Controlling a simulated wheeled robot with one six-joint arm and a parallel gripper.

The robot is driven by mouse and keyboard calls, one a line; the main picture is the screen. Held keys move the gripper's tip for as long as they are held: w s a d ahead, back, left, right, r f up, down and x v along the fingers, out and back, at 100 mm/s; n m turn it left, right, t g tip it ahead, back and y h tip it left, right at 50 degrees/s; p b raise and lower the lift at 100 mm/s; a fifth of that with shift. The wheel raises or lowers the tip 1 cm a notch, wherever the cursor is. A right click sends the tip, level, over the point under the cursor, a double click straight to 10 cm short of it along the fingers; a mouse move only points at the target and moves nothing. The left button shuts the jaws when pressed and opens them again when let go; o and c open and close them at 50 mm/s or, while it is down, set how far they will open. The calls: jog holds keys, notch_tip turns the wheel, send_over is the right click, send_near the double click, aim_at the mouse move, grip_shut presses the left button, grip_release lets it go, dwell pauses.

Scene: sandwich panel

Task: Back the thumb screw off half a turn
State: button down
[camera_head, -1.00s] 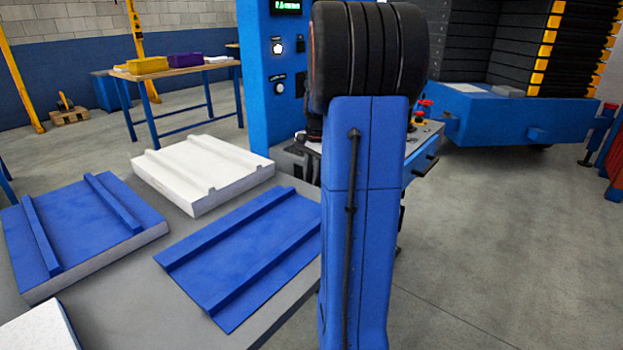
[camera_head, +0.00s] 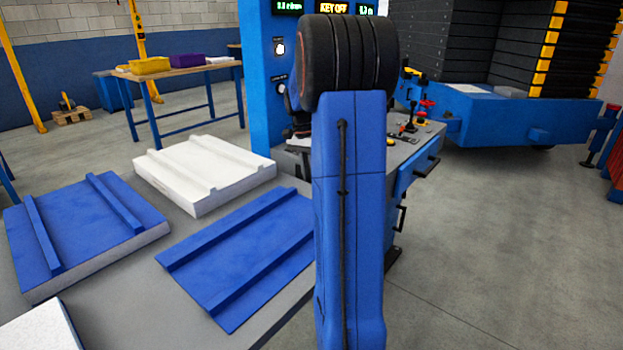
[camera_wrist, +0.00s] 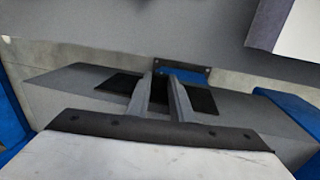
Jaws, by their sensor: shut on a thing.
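In the wrist view, the two grey fingers of my gripper (camera_wrist: 163,86) reach forward from a dark plate. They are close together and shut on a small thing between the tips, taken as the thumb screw. The thumb screw itself is hidden by the fingers, so its shape and angle cannot be told. A dark bracket with a blue face (camera_wrist: 183,73) shows just beyond the fingertips, over a dark patch. In the head view, my own arm stands in front of the work spot and hides my gripper.
The grey console (camera_head: 415,135) with knobs and a red button stands behind my arm, beside a blue column (camera_head: 258,75) with displays. Two blue ribbed panels (camera_head: 85,235) (camera_head: 235,262) and a white one (camera_head: 200,172) lie on a grey table at left. Floor at right is clear.

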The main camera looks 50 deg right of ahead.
jog(key=c, duration=1.6)
grip_release()
jog(key=w+r, duration=0.1)
jog(key=r, duration=0.4)
jog(key=w+r, duration=0.1)
jog(key=r, duration=0.5)
jog(key=w+r, duration=0.1)
jog(key=r, duration=0.5)
jog(key=shift+a+r, duration=0.1)
jog(key=shift+a, duration=0.05)
